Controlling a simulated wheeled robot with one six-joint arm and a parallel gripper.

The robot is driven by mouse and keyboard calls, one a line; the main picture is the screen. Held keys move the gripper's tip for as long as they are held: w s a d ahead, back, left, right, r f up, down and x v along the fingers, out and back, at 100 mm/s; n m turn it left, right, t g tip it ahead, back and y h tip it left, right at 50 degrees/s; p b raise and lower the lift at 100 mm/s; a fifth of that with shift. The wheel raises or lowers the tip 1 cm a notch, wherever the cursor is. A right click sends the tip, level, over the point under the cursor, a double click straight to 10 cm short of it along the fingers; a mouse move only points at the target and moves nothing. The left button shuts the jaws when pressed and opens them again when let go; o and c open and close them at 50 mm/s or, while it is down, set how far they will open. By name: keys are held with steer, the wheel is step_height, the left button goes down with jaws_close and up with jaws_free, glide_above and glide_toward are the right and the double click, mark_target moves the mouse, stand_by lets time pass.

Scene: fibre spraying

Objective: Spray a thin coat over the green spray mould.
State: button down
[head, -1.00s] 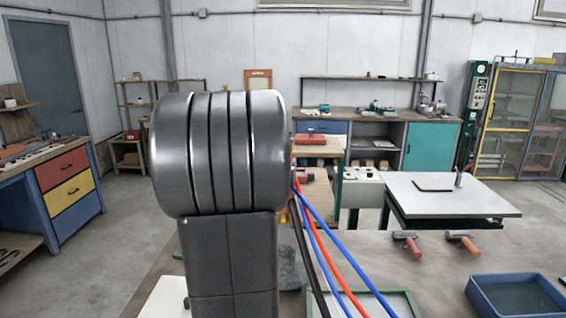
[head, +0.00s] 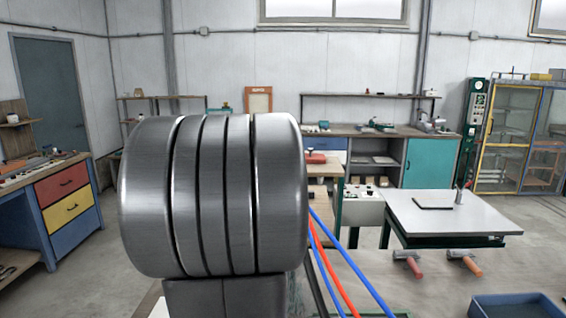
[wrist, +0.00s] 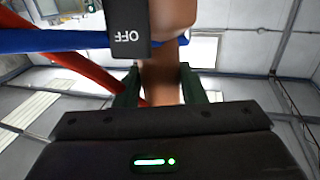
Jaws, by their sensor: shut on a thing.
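My gripper (wrist: 160,88) shows in the wrist view, its dark green fingers shut on a brownish tool handle (wrist: 160,80), which is blurred. A black block marked OFF (wrist: 129,30) sits at the upper end of the tool, with a blue hose (wrist: 60,40) and a red hose (wrist: 70,68) beside it. The tool's nozzle is not in view. The wrist view looks up toward walls and roof. In the head view, my large grey arm link hides the gripper and most of the near bench. I cannot make out the green spray mould.
A white-topped table (head: 440,215) stands behind. Blue and red hoses (head: 330,262) hang right of my arm.

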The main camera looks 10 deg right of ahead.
steer(key=s, duration=1.5)
steer(key=shift+s+r, duration=0.15)
steer(key=shift+s, duration=0.25)
steer(key=shift+d, duration=0.1)
steer(key=s+d+b, duration=0.2)
steer(key=d+b, duration=0.5)
steer(key=d, duration=0.6)
steer(key=s+d+b, duration=0.3)
steer(key=d+b, duration=0.5)
steer(key=d, duration=0.5)
steer(key=s+d+b, duration=0.3)
steer(key=d+b, duration=0.4)
steer(key=d, duration=0.6)
steer(key=shift+d, duration=0.4)
steer(key=shift+b, duration=0.5)
steer(key=shift+a, duration=0.1)
